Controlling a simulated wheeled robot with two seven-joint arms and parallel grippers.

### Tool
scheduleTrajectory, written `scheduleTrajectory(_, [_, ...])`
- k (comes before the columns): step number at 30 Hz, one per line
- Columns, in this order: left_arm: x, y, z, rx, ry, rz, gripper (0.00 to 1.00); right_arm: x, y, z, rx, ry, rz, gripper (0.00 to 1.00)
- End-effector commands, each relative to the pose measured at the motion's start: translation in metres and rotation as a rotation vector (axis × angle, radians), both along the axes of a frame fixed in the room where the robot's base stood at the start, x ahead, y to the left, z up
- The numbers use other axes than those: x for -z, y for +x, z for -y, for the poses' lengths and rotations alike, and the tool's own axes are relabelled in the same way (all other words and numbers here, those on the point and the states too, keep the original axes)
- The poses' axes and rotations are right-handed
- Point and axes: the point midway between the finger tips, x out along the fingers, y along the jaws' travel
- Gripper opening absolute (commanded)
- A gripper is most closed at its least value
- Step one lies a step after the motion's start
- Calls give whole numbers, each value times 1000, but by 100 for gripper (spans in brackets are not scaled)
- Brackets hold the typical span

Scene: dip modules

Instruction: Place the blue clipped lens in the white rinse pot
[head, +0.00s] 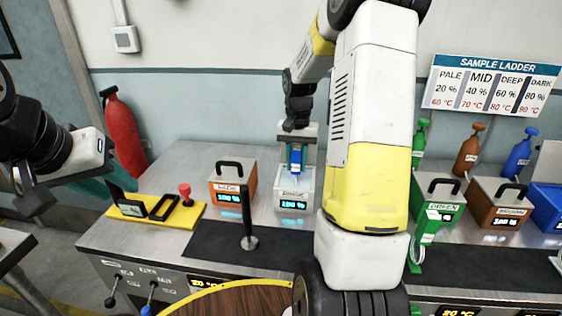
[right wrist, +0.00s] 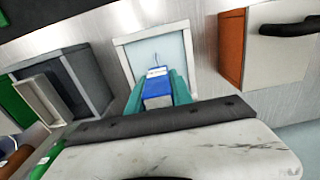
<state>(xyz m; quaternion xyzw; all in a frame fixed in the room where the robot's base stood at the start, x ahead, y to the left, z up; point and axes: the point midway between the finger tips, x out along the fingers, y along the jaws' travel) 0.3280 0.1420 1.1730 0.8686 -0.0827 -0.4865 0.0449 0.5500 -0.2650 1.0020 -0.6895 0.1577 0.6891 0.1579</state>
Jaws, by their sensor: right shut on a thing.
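The blue clip (head: 296,158) of the clipped lens is held by my right gripper (head: 297,150) just above the open top of the white rinse pot (head: 292,204). In the right wrist view, the blue clip (right wrist: 157,93) sits between the two teal fingers of the right gripper (right wrist: 157,88), over the pot's pale square opening (right wrist: 152,48). The lens below the clip is hard to make out; I cannot tell how far it dips inside. My left gripper (head: 95,188) is at the left, away from the pots; its finger gap is unclear.
An orange-fronted pot (head: 233,186) with a black handle stands left of the white pot. A yellow tray (head: 155,212) lies further left, and a black post (head: 248,225) stands in front on the dark mat. Green (head: 436,207) and brown (head: 497,208) pots are at right.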

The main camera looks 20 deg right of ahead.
Motion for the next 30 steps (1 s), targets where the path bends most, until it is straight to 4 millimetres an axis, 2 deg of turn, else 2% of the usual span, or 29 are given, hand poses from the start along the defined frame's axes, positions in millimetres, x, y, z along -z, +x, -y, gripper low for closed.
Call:
scheduleTrajectory(1, [0,0,0,0,0,0,36,9,-1,0,0,1,-4,0])
scheduleTrajectory(4, [0,0,0,0,0,0,36,21,-1,0,-1,0,-3,0])
scheduleTrajectory(15, [0,0,0,0,0,0,36,25,0,0,0,0,-1,0])
scheduleTrajectory(16, [0,0,0,0,0,0,36,26,0,0,0,0,-1,29])
scheduleTrajectory(19, [0,0,0,0,0,0,36,25,0,0,0,0,-1,48])
scheduleTrajectory(30, [0,0,0,0,0,0,36,22,0,0,0,0,1,49])
